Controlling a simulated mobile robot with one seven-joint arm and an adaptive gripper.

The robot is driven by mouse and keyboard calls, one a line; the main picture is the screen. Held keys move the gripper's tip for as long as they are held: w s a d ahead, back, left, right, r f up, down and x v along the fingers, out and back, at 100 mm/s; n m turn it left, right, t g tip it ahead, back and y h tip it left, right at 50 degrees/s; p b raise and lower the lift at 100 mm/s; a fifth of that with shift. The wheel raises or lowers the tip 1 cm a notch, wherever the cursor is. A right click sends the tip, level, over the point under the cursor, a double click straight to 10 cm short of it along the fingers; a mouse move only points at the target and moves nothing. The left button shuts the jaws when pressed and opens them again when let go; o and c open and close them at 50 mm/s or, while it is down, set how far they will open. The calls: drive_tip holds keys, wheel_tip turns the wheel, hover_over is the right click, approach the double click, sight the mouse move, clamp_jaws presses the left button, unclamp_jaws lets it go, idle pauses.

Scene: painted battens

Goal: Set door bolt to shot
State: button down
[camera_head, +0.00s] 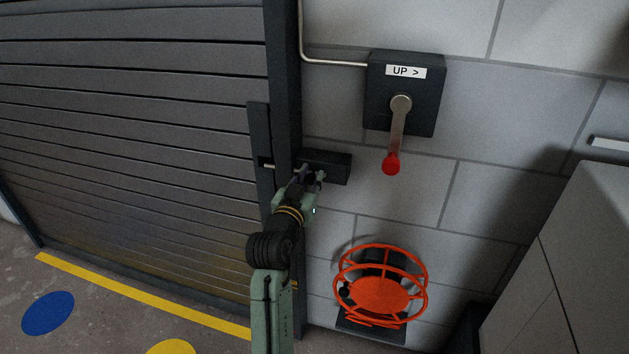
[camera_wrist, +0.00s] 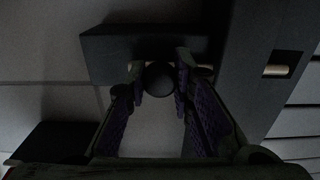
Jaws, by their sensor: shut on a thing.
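The door bolt is a dark block (camera_head: 335,166) on the wall beside the door frame, with a pale rod (camera_head: 267,166) showing on the door side of the frame. In the wrist view the dark block (camera_wrist: 125,45) is at the top and the rod end (camera_wrist: 276,71) shows at the right. My gripper (camera_head: 308,176) is at the block, its jaws shut on the round dark bolt knob (camera_wrist: 158,79), which sits between the fingertips in the wrist view. In the head view my gripper hides the knob.
The grey slatted door (camera_head: 130,120) is on the left. Above right is a dark box (camera_head: 425,105) labelled "UP >" with a red-tipped lever (camera_head: 391,163) hanging down. An orange caged wheel (camera_head: 380,290) is low on the wall. A pale cabinet (camera_head: 570,270) stands at the right.

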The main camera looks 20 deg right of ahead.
drive_tip(key=c, duration=1.4)
unclamp_jaws()
drive_tip(key=shift+w+a, duration=0.15)
drive_tip(key=shift+a, duration=0.05)
drive_tip(key=v, duration=1.2)
